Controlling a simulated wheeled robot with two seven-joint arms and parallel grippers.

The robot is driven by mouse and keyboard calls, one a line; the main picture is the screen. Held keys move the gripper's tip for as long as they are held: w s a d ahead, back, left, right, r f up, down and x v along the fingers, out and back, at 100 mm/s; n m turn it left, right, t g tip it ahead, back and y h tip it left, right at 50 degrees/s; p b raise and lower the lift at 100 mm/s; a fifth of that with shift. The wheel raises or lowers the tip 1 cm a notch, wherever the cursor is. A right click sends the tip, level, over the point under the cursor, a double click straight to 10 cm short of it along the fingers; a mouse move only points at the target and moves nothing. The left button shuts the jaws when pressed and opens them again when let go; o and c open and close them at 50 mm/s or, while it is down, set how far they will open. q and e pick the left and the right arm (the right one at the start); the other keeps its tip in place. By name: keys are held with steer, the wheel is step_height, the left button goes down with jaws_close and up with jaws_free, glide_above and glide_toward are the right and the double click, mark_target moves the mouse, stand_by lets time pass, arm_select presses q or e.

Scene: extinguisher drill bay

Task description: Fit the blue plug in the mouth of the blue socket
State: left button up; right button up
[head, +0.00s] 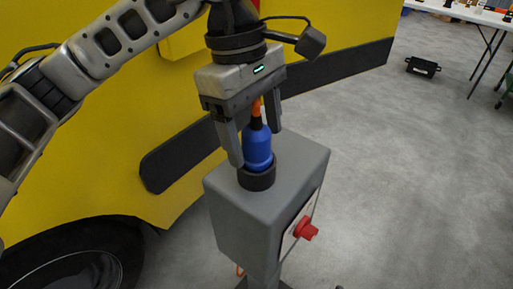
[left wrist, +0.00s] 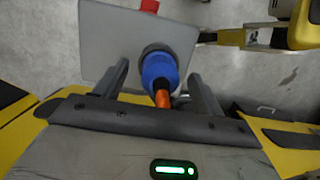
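The blue plug (head: 257,146), with a black neck and an orange cable at its top, stands upright on the grey box. Its lower end sits in a dark round collar (head: 257,180), where the socket's mouth is. The plug hides the inside of the collar, so I cannot tell how deep it sits or see any blue of the socket apart from it. My left gripper (head: 255,148) points down over the plug, one finger on each side. In the left wrist view the plug (left wrist: 159,70) shows between the fingers (left wrist: 158,70) with gaps on both sides. My right gripper is out of view.
The grey box (head: 231,208) has a red knob (head: 306,229) on its front side. A yellow vehicle (head: 110,150) with a dark wheel stands close behind and left. A white table (head: 470,14) and a black case (head: 423,67) are far right. The floor to the right is clear.

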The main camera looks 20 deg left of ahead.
arm_select(q)
steer(key=c, duration=1.2)
steer(key=shift+r+p, duration=1.35)
steer(key=shift+r, duration=0.95)
steer(key=shift+r+p, duration=1.15)
steer(key=shift+r, duration=0.85)
